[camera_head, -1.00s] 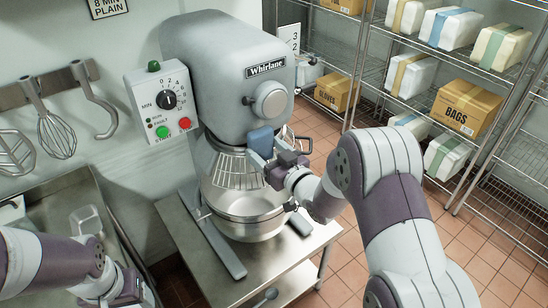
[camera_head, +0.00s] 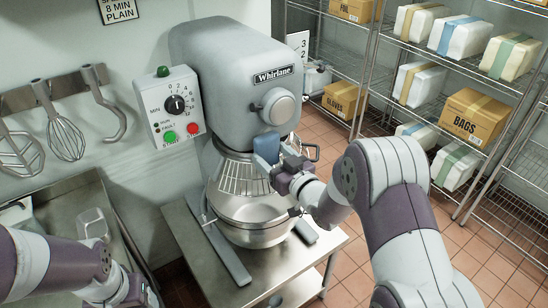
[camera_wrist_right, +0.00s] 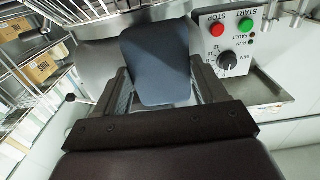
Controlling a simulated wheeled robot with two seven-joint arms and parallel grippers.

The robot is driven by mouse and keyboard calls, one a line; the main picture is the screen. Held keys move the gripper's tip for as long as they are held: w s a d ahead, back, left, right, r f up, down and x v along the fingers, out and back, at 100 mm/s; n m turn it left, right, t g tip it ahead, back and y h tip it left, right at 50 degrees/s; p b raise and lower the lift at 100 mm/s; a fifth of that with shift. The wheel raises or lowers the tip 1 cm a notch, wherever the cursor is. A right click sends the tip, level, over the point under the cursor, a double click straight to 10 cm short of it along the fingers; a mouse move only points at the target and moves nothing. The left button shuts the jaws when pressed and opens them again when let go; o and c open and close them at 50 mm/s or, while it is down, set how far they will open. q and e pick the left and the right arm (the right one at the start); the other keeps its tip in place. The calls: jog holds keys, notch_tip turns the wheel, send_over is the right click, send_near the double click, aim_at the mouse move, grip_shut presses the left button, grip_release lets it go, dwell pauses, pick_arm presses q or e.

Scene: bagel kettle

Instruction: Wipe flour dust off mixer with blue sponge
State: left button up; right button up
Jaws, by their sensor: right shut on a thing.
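The grey Whirlane mixer (camera_head: 225,75) stands on a steel table, its head above a steel bowl (camera_head: 252,212) with a wire guard. My right gripper (camera_head: 276,170) is shut on the blue sponge (camera_head: 266,148). It holds the sponge upright at the front of the mixer head, below the round hub. I cannot tell whether the sponge touches the mixer. In the right wrist view the sponge (camera_wrist_right: 157,62) sits between the two fingers. I cannot make out flour dust on the mixer. My left gripper (camera_head: 140,293) is low at the left, and its fingers are unclear.
A control box (camera_head: 172,107) with a dial and buttons is left of the mixer head. A whisk (camera_head: 66,138) and other tools hang on the wall. A steel sink (camera_head: 70,180) is at the left. Wire shelves with boxes, one marked BAGS (camera_head: 468,115), stand at the right.

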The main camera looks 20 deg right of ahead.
jog(key=shift+w+a, duration=0.25)
jog(key=shift+w, duration=0.45)
dwell(0.3)
jog(key=shift+d+b, duration=0.1)
jog(key=shift+b, duration=0.2)
